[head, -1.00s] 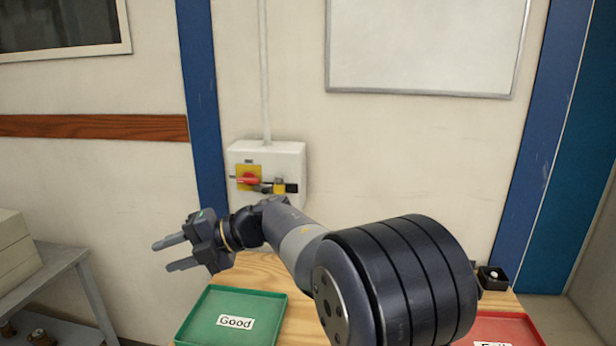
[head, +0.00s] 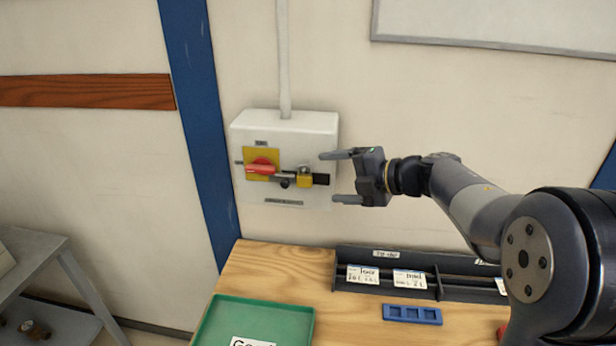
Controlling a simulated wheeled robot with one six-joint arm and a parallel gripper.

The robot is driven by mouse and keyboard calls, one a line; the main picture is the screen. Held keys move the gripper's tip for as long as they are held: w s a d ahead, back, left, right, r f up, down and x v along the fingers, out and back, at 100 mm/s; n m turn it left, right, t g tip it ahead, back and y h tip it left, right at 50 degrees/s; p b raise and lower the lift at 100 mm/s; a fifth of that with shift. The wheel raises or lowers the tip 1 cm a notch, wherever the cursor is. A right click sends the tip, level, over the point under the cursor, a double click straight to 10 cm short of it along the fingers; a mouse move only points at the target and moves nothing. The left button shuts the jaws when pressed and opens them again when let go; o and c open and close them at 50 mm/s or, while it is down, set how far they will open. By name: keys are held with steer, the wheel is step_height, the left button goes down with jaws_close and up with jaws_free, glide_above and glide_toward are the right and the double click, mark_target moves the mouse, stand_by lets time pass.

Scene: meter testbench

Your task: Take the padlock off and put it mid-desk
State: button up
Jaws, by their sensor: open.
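A small yellow padlock (head: 305,177) hangs on the front of a white switch box (head: 320,128) on the wall. It sits right of the red rotary handle (head: 262,167) on its yellow plate, beside a black bar. My gripper (head: 337,177) is open and empty, its fingers pointing left toward the box. The fingertips appear at the box's right edge, to the right of the padlock and apart from it in the picture; the depth gap is hard to tell. The wooden desk (head: 262,270) is below the box.
A green tray (head: 222,330) labelled Good, partly cut off, is at the desk's front left. A black labelled rack (head: 345,284) and a blue slotted block (head: 412,314) are to its right. Bare wood shows between tray and rack. A grey shelf (head: 40,255) stands at left.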

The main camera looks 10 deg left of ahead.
mark_target(309, 177)
steer(key=p+x, duration=0.2)
steer(key=x, duration=0.3)
steer(key=shift+w+a, duration=0.35)
steer(key=c, duration=1.1)
